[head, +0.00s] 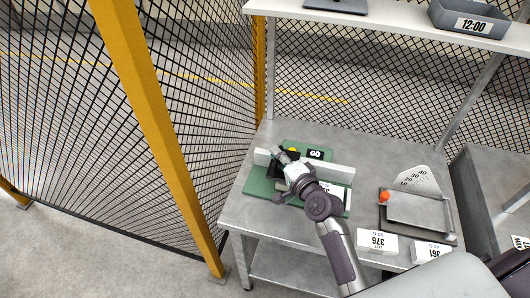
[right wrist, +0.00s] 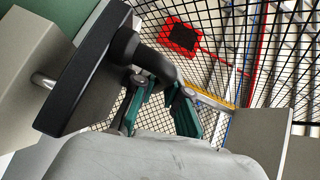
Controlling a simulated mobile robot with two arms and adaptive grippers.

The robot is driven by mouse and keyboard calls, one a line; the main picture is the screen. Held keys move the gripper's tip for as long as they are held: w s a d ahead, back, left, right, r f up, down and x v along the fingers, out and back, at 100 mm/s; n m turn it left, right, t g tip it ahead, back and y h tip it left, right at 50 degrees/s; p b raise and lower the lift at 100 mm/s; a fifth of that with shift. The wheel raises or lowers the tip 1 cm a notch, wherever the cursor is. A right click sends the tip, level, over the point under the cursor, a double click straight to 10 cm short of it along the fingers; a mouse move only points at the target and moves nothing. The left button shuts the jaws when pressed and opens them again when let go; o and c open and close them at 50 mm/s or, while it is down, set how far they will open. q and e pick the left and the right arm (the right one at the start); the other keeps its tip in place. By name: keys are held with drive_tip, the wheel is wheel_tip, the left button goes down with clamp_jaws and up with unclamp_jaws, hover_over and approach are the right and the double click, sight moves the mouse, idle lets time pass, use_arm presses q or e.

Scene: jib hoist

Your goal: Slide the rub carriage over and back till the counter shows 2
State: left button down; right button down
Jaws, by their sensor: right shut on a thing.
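The rub rig is a green base plate (head: 259,186) on the grey table, with a pale rail (head: 340,172) across it. A small black counter (head: 315,154) stands behind the rail and seems to read 00. The dark rub carriage (head: 274,168) is near the left end of the rail, partly hidden by my gripper. In the right wrist view the carriage is a black block (right wrist: 85,65) with a dark rounded handle (right wrist: 150,58). My right gripper (head: 283,160) is shut on that handle; its teal fingers (right wrist: 160,95) show on either side. My left gripper is not in view.
Right of the rig is a tilting plate device (head: 418,207) with a dial and orange knob. White label blocks (head: 376,242) lie at the front edge. A shelf (head: 390,22) with a grey bin (head: 468,20) is above. A yellow post (head: 160,130) and mesh fence stand left.

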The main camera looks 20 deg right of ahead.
drive_tip(key=s+d, duration=0.2)
drive_tip(key=d, duration=0.1)
drive_tip(key=s+d+b, duration=0.1)
drive_tip(key=s+d, duration=0.1)
drive_tip(key=d, duration=0.1)
drive_tip(key=s+d+b, duration=0.1)
drive_tip(key=s+d, duration=0.1)
drive_tip(key=d, duration=0.1)
drive_tip(key=shift+f, duration=0.1)
drive_tip(key=c, duration=1.6)
unclamp_jaws()
drive_tip(key=shift+d, duration=0.1)
drive_tip(key=o, duration=0.4)
drive_tip(key=shift+s+d, duration=0.15)
drive_tip(key=shift+s, duration=0.1)
drive_tip(key=shift+v, duration=6)
